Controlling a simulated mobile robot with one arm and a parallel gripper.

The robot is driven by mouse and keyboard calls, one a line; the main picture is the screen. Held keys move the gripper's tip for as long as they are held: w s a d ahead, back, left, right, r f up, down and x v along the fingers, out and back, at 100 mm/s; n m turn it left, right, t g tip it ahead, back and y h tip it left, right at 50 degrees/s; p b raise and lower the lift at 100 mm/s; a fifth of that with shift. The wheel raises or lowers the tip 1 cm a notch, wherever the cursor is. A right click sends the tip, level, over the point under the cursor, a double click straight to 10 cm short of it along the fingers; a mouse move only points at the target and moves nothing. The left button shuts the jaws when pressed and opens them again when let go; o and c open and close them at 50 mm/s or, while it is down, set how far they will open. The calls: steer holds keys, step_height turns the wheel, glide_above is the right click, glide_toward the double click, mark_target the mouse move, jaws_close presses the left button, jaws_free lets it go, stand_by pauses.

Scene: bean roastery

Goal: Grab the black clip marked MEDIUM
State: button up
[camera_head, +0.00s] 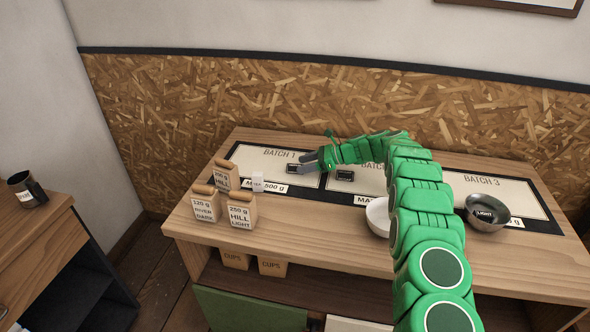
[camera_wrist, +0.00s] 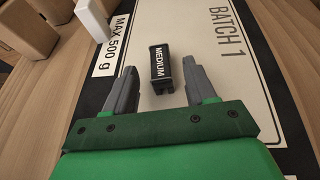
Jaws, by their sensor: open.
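The black clip marked MEDIUM (camera_wrist: 161,64) lies on the BATCH 1 mat (camera_wrist: 217,75), its white lettering readable in the wrist view. In the head view the clip shows as a small dark shape (camera_head: 293,168) just beyond my fingertips. My gripper (camera_head: 308,161) is open over the mat, reaching in from the right. In the wrist view its two grey fingers stand on either side of the clip's near part, with a gap on both sides. The clip's far part extends past the fingertips. Nothing is held.
Another black clip (camera_head: 344,175) lies near the BATCH 2 mat. Labelled wooden-topped containers (camera_head: 240,211) and a small white block (camera_head: 257,183) stand at the left. A white bowl (camera_head: 377,216) is beside my arm.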

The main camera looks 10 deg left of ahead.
mark_target(295, 165)
steer(key=x, duration=0.4)
steer(key=shift+a+f, duration=0.1)
steer(key=shift+f, duration=0.05)
steer(key=c, duration=1)
